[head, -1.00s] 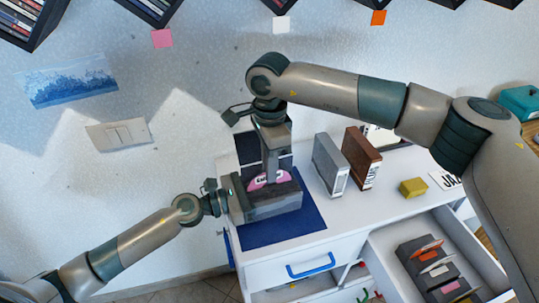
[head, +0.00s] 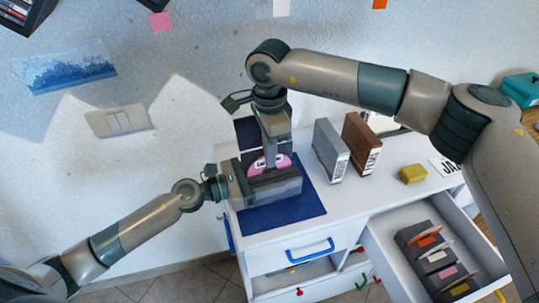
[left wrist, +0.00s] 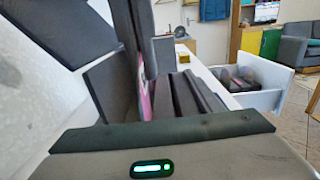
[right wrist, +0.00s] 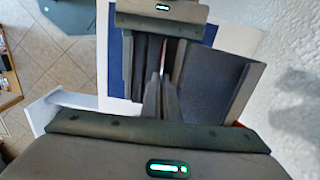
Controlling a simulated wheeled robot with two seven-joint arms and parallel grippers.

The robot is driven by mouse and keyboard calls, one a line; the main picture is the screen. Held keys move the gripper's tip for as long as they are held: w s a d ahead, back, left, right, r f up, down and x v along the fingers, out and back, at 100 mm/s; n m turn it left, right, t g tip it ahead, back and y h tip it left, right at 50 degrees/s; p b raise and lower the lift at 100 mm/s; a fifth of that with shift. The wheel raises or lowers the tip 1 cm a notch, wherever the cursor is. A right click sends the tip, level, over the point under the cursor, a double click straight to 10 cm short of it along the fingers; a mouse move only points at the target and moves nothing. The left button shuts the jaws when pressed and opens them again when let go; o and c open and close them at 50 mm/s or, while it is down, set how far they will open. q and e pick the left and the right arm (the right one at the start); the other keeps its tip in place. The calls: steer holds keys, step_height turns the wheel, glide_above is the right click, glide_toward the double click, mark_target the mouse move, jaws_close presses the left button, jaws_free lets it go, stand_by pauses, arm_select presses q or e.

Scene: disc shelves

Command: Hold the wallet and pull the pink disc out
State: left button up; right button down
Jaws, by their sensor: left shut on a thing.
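The wallet (head: 275,190) is a dark grey case with several sleeves, lying on a blue mat on the white cabinet top. A dark flap stands up behind it. The pink disc (head: 258,164) stands in the wallet, with its upper part and a white label showing. A pink sliver of it shows in the left wrist view (left wrist: 147,103). My left gripper (head: 245,188) is shut on the wallet at its left side. My right gripper (head: 270,164) points down with its fingertips at the disc. In the right wrist view its fingers (right wrist: 161,90) are close together; I cannot tell whether they grip the disc.
A grey box (head: 331,150) and a brown box (head: 361,144) stand right of the wallet, with a yellow block (head: 412,174) beyond. The open drawer (head: 390,245) holds a dark rack (head: 412,242) with several discs. The blue mat (head: 290,219) is bare in front.

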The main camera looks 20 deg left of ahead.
steer(key=shift+r, duration=4.8)
arm_select(q)
steer(key=o, duration=1.2)
steer(key=shift+s+a, duration=0.1)
steer(key=shift+a, duration=0.05)
steer(key=shift+v, duration=5.85)
